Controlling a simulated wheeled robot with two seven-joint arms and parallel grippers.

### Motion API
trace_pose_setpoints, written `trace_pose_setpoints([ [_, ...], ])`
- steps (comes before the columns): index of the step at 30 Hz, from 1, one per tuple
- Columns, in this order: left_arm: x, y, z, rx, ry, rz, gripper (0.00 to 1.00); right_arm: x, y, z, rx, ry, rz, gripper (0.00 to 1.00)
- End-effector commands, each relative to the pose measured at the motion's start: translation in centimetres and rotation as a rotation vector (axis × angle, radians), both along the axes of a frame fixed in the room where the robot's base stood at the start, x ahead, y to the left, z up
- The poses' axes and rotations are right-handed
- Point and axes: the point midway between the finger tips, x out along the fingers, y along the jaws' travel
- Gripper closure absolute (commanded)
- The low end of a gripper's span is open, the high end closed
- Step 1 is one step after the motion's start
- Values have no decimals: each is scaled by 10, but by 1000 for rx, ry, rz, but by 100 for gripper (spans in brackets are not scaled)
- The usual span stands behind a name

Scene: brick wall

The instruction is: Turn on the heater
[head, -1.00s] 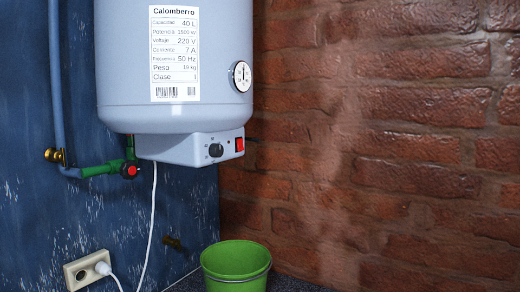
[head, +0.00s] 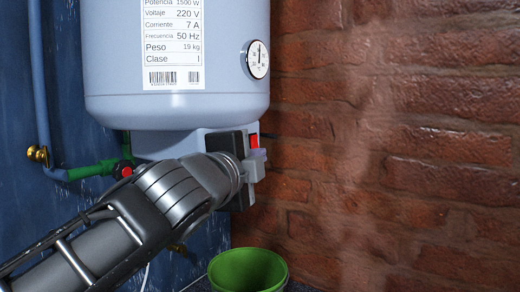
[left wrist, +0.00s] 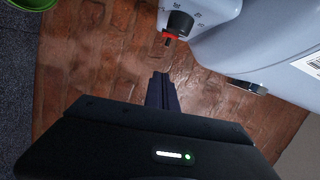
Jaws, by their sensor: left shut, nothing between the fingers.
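The light grey-blue water heater (head: 180,108) hangs against the blue wall, with a control box under its tank. A red switch (head: 254,141) shows on the box just above my left gripper (head: 260,158). In the left wrist view the red switch (left wrist: 169,37) sits beside a black dial knob (left wrist: 180,24) with marks around it. My left gripper hides the knob in the head view. Its fingers (left wrist: 161,88) are shut with nothing between them, and a gap shows between them and the switch in the wrist view. My right gripper is not in view.
A round gauge (head: 257,60) is on the tank. Green piping (head: 92,171) with a red-handled valve (head: 124,168) runs at the left, partly near my arm. A green bucket (head: 247,272) stands below. The brick wall (head: 400,150) is at the right.

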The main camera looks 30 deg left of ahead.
Motion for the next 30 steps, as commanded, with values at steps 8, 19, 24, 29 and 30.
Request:
trace_pose_setpoints([
  [8, 2, 0, -1, -3, 2, -1, 100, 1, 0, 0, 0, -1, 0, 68],
  [19, 41, 4, -1, -4, 5, 0, 100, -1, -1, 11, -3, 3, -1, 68],
  [24, 75, 8, -3, -6, 5, -2, 100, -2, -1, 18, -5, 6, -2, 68],
  [29, 105, 13, -2, -6, 4, 0, 100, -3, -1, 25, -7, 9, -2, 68],
  [30, 103, 22, 0, -4, 3, 3, 100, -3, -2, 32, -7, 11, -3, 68],
])
